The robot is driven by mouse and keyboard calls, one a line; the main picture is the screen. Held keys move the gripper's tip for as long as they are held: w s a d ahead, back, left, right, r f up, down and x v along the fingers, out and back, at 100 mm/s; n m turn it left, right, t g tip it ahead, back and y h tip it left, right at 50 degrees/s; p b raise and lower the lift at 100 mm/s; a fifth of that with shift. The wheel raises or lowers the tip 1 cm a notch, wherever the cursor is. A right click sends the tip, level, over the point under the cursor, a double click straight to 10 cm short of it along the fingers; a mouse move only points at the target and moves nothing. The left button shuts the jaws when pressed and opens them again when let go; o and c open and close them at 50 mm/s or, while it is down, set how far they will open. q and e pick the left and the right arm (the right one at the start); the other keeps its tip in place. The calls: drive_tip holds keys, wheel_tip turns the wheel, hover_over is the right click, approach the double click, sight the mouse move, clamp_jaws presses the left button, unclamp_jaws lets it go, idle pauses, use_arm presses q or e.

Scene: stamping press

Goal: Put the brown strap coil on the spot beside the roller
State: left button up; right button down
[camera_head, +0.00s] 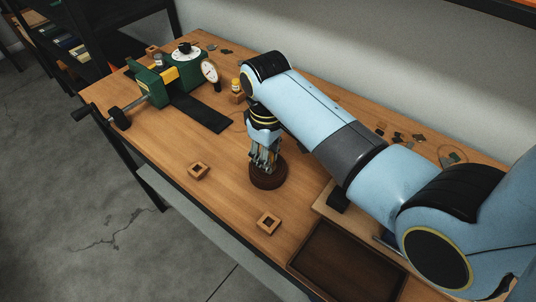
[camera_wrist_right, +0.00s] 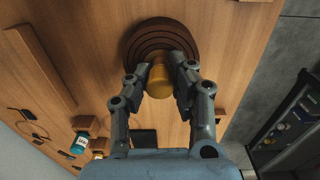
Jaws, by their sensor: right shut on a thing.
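The brown strap coil (camera_head: 268,180) is a dark round coil near the middle of the wooden bench; its rings also show in the right wrist view (camera_wrist_right: 158,32). My right gripper (camera_head: 264,160) points down over it. In the wrist view the fingers (camera_wrist_right: 160,78) are closed around a yellow-brass knob (camera_wrist_right: 160,82) at the coil's middle. I cannot tell whether the coil touches the bench. A green press (camera_head: 152,85) with a dark bar and round end (camera_head: 120,118) stands at the far left; I cannot tell which part is the roller. My left gripper is not in view.
A dark tray (camera_head: 300,262) is at front right. A black strip (camera_head: 205,114) runs from the press.

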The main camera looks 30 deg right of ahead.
drive_tip(key=c, duration=1.2)
unclamp_jaws()
drive_tip(key=shift+o, duration=0.2)
wheel_tip(320, 180, up, 12)
drive_tip(key=b, duration=0.1)
drive_tip(key=shift+s+a, duration=0.1)
drive_tip(key=shift+a, duration=0.05)
